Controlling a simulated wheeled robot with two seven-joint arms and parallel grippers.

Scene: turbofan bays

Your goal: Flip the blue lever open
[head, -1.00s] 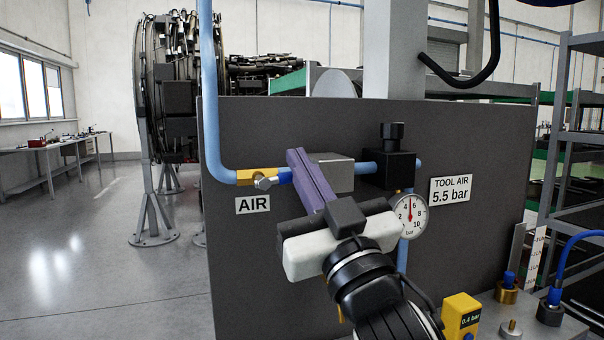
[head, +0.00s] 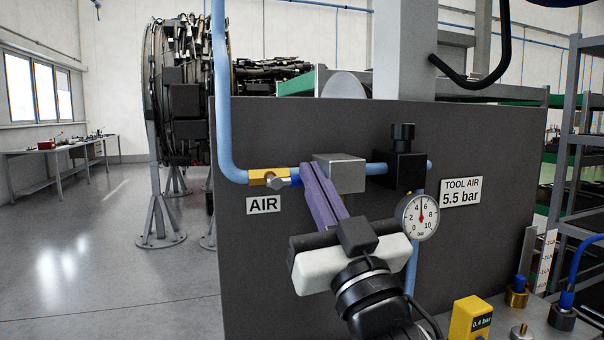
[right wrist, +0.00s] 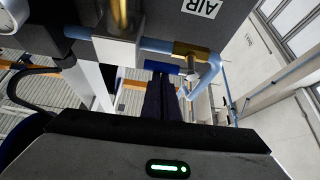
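The blue lever (head: 295,180) sits on the brass valve (head: 262,177) in the light-blue air pipe, above the AIR label (head: 263,205). It lies about along the pipe, and its right end is hidden behind my right gripper's fingers. My right gripper (head: 308,168) reaches up to it with its two purple fingers close together. In the right wrist view the lever (right wrist: 165,67) crosses just beyond the dark fingertips (right wrist: 161,78). Nothing shows held between the fingers. I cannot tell whether they touch the lever. My left gripper is out of view.
A metal block (head: 342,172), a black regulator (head: 402,165) and a pressure gauge (head: 417,217) are close to the right of my fingers on the dark panel (head: 265,270). A yellow gauge box (head: 470,318) stands at lower right. The floor at left is clear.

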